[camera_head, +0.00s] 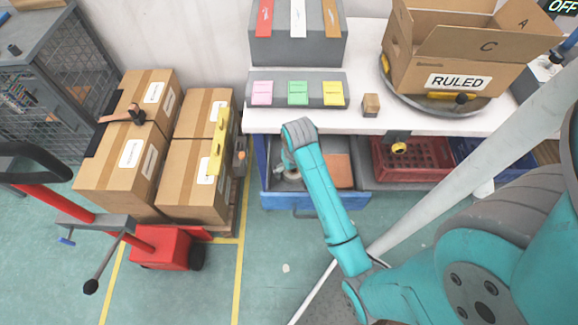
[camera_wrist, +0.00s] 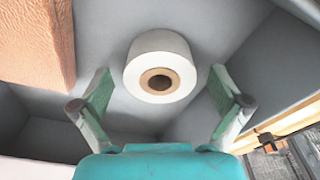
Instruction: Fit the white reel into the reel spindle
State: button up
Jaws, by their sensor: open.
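The white reel (camera_wrist: 161,67), with a brown cardboard core, lies in a grey drawer compartment, its round end facing the wrist camera. My gripper (camera_wrist: 160,101) is open and empty. Its two green-padded fingers stand to the left and right of the reel in the picture, with a gap visible on each side. In the head view my arm reaches down into the open blue drawer (camera_head: 302,201) under the white table. There the gripper is mostly hidden behind my arm, and I cannot make out the reel clearly. I cannot identify a reel spindle in either view.
A brown leather-like block (camera_wrist: 36,43) lies beside the reel in the drawer. Grey drawer walls (camera_wrist: 268,60) rise close to my right finger. The white table (camera_head: 365,122) is above, with a red crate (camera_head: 408,165) right of the drawer. Stacked cartons (camera_head: 191,170) stand left.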

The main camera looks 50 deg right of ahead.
jog(key=shift+f, duration=0.25)
jog(key=c, duration=1.3)
jog(key=shift+r, duration=0.1)
